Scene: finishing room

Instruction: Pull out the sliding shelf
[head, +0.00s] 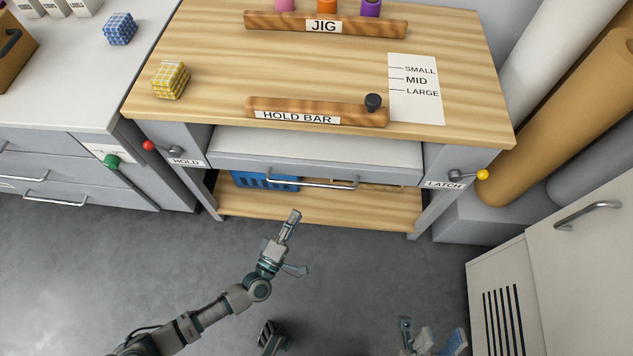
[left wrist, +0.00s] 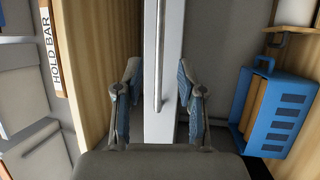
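The sliding shelf (head: 315,150) is a pale board with a grey front, under the wooden bench top. Its bar handle (head: 310,183) runs along the front; the handle also shows upright in the left wrist view (left wrist: 159,50). My left gripper (head: 293,217) is in front of the handle, apart from it in the head view. In the left wrist view its fingers (left wrist: 158,78) are open, with the handle lined up between them and nothing held. My right gripper (head: 430,332) is low at the bottom edge, away from the bench, its fingers spread.
A HOLD BAR (head: 320,118) with a black knob (head: 373,102) lies on top. A blue basket (head: 262,182) stands below. Floor in front is clear.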

